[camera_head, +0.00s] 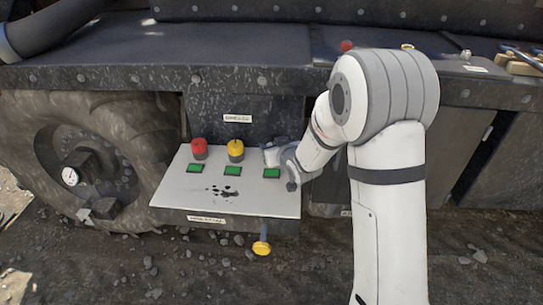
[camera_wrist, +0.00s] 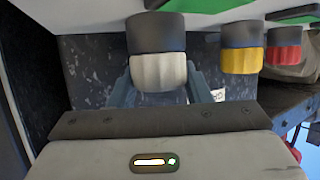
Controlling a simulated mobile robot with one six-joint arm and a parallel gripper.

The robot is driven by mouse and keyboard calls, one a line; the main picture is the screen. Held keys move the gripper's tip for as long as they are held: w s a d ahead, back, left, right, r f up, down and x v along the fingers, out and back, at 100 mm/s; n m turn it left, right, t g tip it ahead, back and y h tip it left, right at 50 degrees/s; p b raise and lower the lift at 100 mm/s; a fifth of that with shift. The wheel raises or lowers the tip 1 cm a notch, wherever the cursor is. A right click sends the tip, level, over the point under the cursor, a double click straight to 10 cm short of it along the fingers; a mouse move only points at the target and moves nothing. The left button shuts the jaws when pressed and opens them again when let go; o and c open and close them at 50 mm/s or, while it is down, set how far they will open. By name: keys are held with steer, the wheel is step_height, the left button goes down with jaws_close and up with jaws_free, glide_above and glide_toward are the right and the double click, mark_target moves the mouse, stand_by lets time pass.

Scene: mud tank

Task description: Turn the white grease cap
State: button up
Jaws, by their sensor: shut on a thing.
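The white grease cap (camera_wrist: 158,72) is a ribbed white knob with a dark collar, in the middle of the wrist view. My gripper (camera_wrist: 158,92) has one finger on each side of it and is shut on it.
A yellow cap (camera_head: 236,150) and a red cap (camera_head: 199,148) stand to the left on the same panel, with green labels in front. A yellow knob (camera_head: 261,247) sticks out below the panel. A large wheel (camera_head: 110,130) is at the left. A dark ledge (camera_head: 250,50) runs above.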

steer(key=shift+f+m+h+b, duration=0.1)
steer(key=shift+m+h+b, duration=0.45)
steer(key=shift+b, duration=0.2)
steer(key=o, duration=1)
steer(key=shift+s, duration=0.1)
steer(key=v, duration=0.8)
